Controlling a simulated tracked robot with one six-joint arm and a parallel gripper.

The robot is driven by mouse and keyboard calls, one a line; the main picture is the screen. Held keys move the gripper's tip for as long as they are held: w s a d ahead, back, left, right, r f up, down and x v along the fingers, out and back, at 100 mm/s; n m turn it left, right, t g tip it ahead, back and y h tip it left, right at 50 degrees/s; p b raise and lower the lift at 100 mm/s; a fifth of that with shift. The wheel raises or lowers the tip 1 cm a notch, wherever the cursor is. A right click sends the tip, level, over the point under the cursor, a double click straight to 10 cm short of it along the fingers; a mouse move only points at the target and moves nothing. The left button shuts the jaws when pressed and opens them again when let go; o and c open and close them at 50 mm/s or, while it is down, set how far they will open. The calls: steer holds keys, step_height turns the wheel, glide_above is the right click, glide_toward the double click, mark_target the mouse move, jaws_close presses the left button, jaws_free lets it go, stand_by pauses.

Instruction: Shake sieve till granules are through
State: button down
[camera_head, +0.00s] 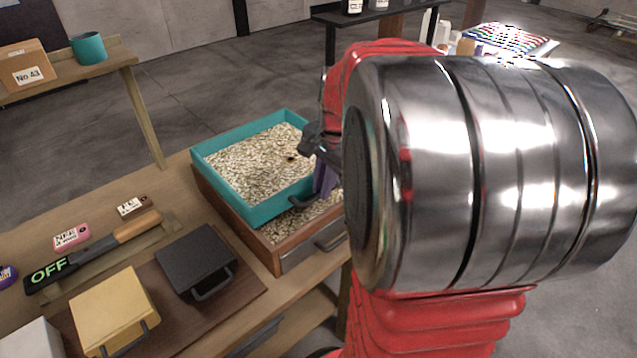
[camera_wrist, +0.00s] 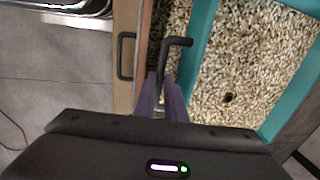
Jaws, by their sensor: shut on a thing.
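The sieve is a teal square frame (camera_head: 275,207) full of pale beige granules (camera_head: 255,160). It sits over a wooden box (camera_head: 268,248), shifted so that a strip of the box shows at the front right. Granules also lie in that strip. My gripper (camera_head: 322,180), with purple fingers, is at the sieve's front right side. In the wrist view the fingers (camera_wrist: 160,105) are closed on the sieve's black handle (camera_wrist: 176,42). The teal frame (camera_wrist: 197,50) and its granules (camera_wrist: 250,55) fill the right there. A small dark spot shows among the granules. The sieve's mesh is hidden.
A wooden bench (camera_head: 190,205) carries a black lidded box (camera_head: 195,260), a yellow box (camera_head: 113,305) and a dark paddle marked OFF (camera_head: 52,272). A shelf at the upper left holds a carton (camera_head: 25,65) and a teal cup (camera_head: 89,48). My arm hides much of the right.

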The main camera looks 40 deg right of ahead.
steer(key=shift+w+r, duration=0.1)
steer(key=shift+w, duration=0.1)
steer(key=c, duration=1.8)
jaws_free()
steer(key=r, duration=0.4)
steer(key=s+r, duration=0.1)
steer(key=r, duration=0.4)
steer(key=s+r, duration=0.1)
steer(key=r, duration=0.3)
steer(key=shift+s+d+r, duration=0.1)
steer(key=shift+s+r, duration=0.05)
steer(key=shift+s, duration=0.1)
